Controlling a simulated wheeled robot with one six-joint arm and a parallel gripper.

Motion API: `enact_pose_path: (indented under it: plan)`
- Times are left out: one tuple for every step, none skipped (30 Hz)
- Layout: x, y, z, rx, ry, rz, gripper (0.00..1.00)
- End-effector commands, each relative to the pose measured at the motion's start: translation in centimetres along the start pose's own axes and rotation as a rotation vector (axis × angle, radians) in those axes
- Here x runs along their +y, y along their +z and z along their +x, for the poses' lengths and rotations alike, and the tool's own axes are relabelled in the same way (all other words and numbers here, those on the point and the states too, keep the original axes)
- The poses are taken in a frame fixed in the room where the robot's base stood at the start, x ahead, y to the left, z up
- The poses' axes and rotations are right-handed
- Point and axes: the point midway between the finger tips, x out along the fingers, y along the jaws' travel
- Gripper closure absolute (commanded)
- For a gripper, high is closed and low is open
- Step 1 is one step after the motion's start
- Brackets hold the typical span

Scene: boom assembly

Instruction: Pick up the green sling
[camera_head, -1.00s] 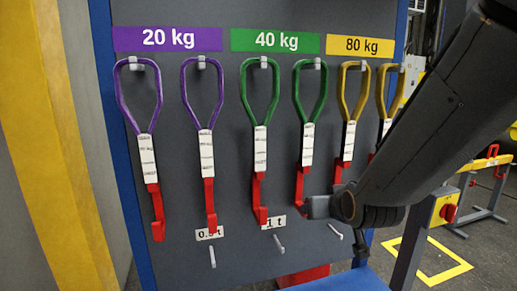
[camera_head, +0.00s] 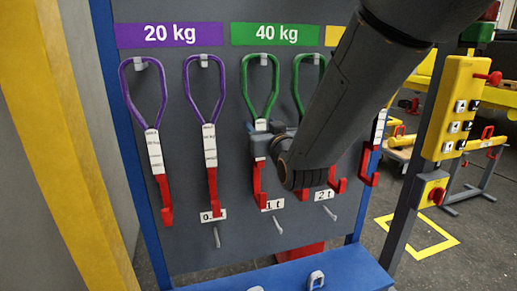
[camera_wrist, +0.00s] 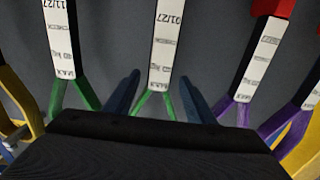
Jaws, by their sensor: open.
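Two slings with green loops hang from pegs under the green 40 kg sign (camera_head: 275,33). The left green sling (camera_head: 246,88) has a white label and a red hook below. The right green sling (camera_head: 296,85) is partly hidden by my arm. In the wrist view, which is upside down, my open gripper (camera_wrist: 158,98) has one finger on each side of this green sling's white label (camera_wrist: 164,45). The other green sling (camera_wrist: 57,50) is outside the fingers, to the left.
Two purple slings (camera_head: 205,95) hang to the left under the 20 kg sign (camera_head: 170,35). My arm covers most of the yellow sling area. Small empty pegs (camera_head: 217,237) and a blue ledge (camera_head: 345,268) are below. A yellow control box (camera_head: 460,110) stands at the right.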

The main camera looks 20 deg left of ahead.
Motion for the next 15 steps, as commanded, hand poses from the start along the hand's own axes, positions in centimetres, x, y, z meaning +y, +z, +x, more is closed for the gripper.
enact_pose_path:
  plan:
    - [0.1,-0.3,0.6,-0.002,0.001,0.000,0.50]
    - [0.1,-0.3,1.0,-0.001,0.001,0.000,0.50]
    - [0.1,-0.3,1.5,-0.001,0.001,0.000,0.50]
    - [0.1,-0.2,1.8,-0.001,0.001,0.000,0.50]
    - [0.1,-0.2,2.0,-0.001,0.001,0.000,0.50]
    - [0.1,-0.2,2.3,0.000,0.001,0.000,0.50]
    - [0.2,-0.2,2.5,0.000,0.002,0.000,0.50]
    - [0.2,-0.2,2.6,-0.001,0.002,0.000,0.50]
    - [0.2,-0.1,2.7,-0.001,0.002,0.000,0.50]
    - [0.2,-0.1,2.8,0.000,0.002,0.000,0.50]
    - [0.2,-0.1,2.8,0.000,0.002,0.000,0.50]
    - [0.2,-0.1,2.8,0.000,0.002,0.000,0.50]
    - [0.2,-0.1,2.8,0.000,0.002,0.000,0.50]
    - [0.2,-0.1,2.8,0.000,0.002,0.000,0.50]
    - [0.2,-0.1,2.8,0.000,0.002,0.000,0.50]
